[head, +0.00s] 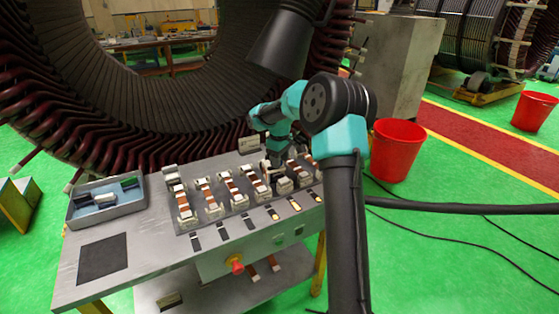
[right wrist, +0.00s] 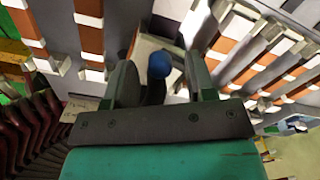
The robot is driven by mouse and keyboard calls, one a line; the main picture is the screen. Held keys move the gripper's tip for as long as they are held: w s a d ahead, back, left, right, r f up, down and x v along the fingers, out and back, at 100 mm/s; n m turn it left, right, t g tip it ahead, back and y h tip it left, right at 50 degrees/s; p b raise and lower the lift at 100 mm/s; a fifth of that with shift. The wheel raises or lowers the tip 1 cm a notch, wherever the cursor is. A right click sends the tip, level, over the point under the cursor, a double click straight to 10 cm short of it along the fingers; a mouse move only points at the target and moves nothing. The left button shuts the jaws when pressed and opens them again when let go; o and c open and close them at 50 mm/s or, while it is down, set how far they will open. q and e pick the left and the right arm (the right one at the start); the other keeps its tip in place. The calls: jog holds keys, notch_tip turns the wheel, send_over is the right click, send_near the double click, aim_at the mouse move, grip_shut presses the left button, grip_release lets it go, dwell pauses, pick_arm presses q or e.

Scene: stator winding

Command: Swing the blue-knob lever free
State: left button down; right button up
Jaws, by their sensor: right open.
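The blue knob (right wrist: 159,65) sits on a dark lever in the right wrist view, with a pale block behind it. My right gripper (right wrist: 160,80) is open. Its two fingers stand on either side of the knob and lever. I cannot tell whether either finger touches them. In the head view my right gripper (head: 273,166) reaches down over the right part of the fixture row on the bench, and the knob is hidden there. My left gripper is in neither view.
The grey bench (head: 150,285) carries several white-and-copper clamped pieces (head: 207,194). A grey tray (head: 107,200) stands at its left, and a red button (head: 236,266) is on its front. The large stator (head: 130,110) rises behind. A red bucket (head: 397,150) stands to the right.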

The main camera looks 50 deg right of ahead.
jog(key=shift+f, duration=0.25)
jog(key=c, duration=0.9)
